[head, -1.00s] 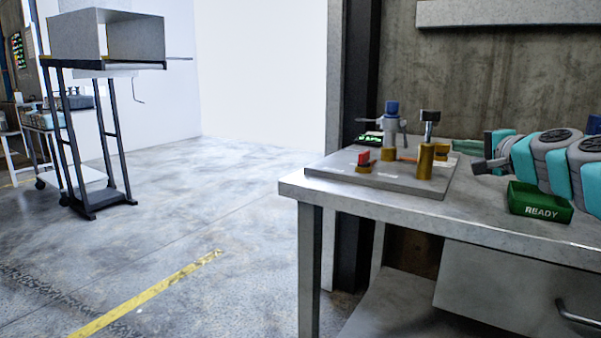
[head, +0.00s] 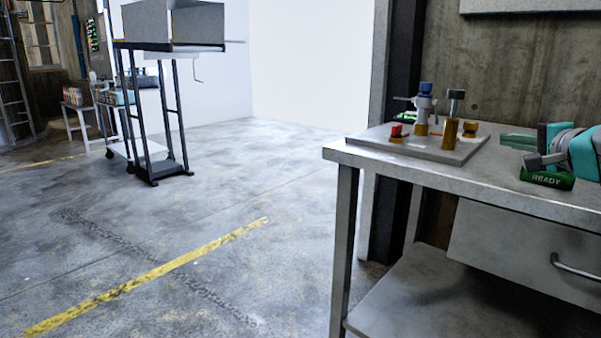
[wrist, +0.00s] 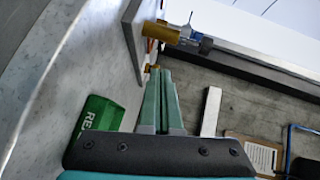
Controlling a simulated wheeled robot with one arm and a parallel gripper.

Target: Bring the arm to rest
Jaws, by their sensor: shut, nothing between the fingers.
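My gripper (head: 506,139) shows at the right of the head view, above the workbench (head: 500,184), with my teal arm reaching in from the right edge. In the wrist view its two green fingers (wrist: 160,72) lie together, shut with nothing between them. The fingers point toward the fixture plate (head: 425,146) and appear apart from it. Most of my arm is outside the head view.
The plate carries a blue-topped valve (head: 425,102), brass posts and a red-topped part (head: 396,131). A green READY tray (head: 546,179) sits on the bench below my arm. A black-framed cart (head: 150,110) stands back left. The floor between is clear.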

